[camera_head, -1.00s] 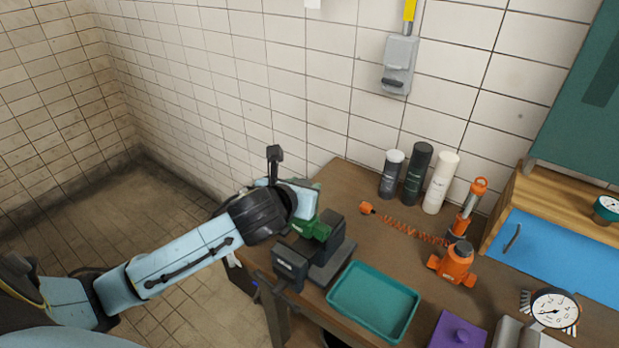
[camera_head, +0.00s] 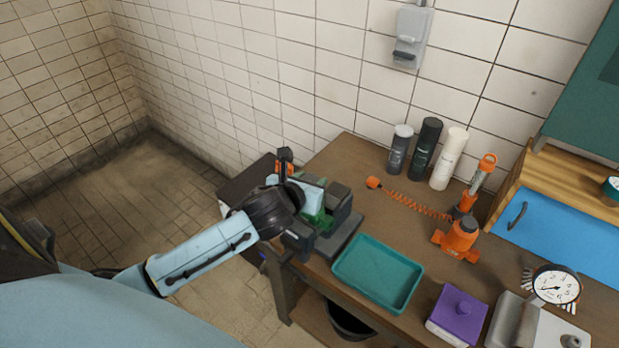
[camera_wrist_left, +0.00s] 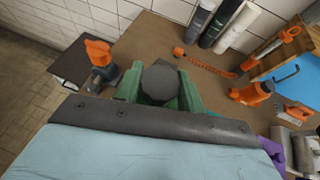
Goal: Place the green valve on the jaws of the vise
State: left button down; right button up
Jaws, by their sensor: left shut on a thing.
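The green valve (camera_head: 319,219) is at the vise (camera_head: 330,234), a dark grey block tool on the left end of the workbench. My left gripper (camera_head: 312,203) comes in from the left and is shut on the valve. The valve is mostly covered by the gripper, and I cannot tell whether it touches the vise jaws. In the left wrist view, green parts (camera_wrist_left: 189,96) show past the gripper's dark front edge, with a dark rounded piece (camera_wrist_left: 160,82) between them. My right gripper is not in view.
A teal tray (camera_head: 378,272) lies right of the vise. Behind it are several bottles (camera_head: 425,150), a coiled orange cord (camera_head: 415,203) and an orange jack (camera_head: 459,240). A purple box (camera_head: 457,315) and a gauge (camera_head: 556,285) are at the front right. An orange-topped item (camera_wrist_left: 98,53) stands near the gripper.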

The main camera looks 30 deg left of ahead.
pick_arm(q)
jog(key=shift+f, duration=0.55)
dwell(0.4)
jog(key=c, duration=0.9)
grip_release()
jog(key=shift+o, duration=0.5)
jog(key=shift+f, duration=0.1)
jog(key=shift+s, duration=0.15)
